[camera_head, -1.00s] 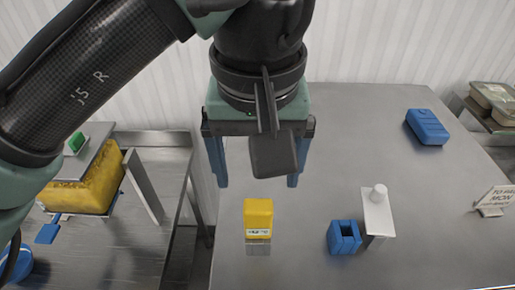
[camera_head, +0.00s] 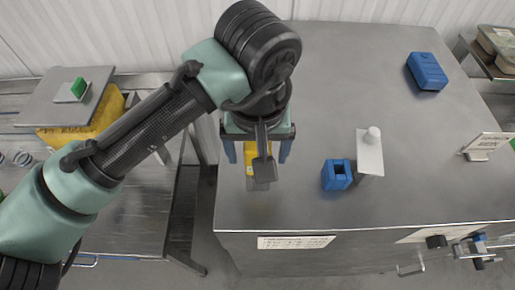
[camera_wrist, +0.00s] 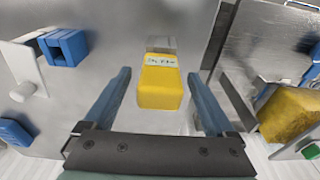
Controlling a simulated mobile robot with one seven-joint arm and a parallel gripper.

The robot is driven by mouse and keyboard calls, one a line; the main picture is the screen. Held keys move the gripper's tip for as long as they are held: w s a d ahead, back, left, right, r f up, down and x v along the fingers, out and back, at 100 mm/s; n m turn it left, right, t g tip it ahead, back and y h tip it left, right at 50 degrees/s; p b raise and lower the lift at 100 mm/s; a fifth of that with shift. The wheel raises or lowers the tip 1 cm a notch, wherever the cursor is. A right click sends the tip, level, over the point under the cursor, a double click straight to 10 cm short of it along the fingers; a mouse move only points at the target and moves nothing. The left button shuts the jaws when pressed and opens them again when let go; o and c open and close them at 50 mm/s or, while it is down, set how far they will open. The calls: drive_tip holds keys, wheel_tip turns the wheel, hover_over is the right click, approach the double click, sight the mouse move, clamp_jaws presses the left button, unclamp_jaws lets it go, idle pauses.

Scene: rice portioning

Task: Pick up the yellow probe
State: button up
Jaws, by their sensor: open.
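The yellow probe (camera_head: 250,160) is a small yellow block with a white label and a grey metal end. It lies on the steel table top, partly hidden behind my gripper in the head view. In the wrist view the yellow probe (camera_wrist: 161,84) lies between the two blue fingers, its label and metal end pointing away from the palm. My gripper (camera_head: 257,158) is open above it, with one finger on each side. In the wrist view my gripper (camera_wrist: 161,100) shows a gap between each finger and the probe. It holds nothing.
A blue square holder (camera_head: 336,175) and a white stand with a knob (camera_head: 369,152) are to the right. A lower bench on the left bears a yellow tub (camera_head: 112,110).

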drive_tip(key=shift+f, duration=0.3)
drive_tip(key=shift+c, duration=0.3)
clamp_jaws()
drive_tip(key=shift+w+r, duration=0.1)
drive_tip(key=shift+r, duration=0.05)
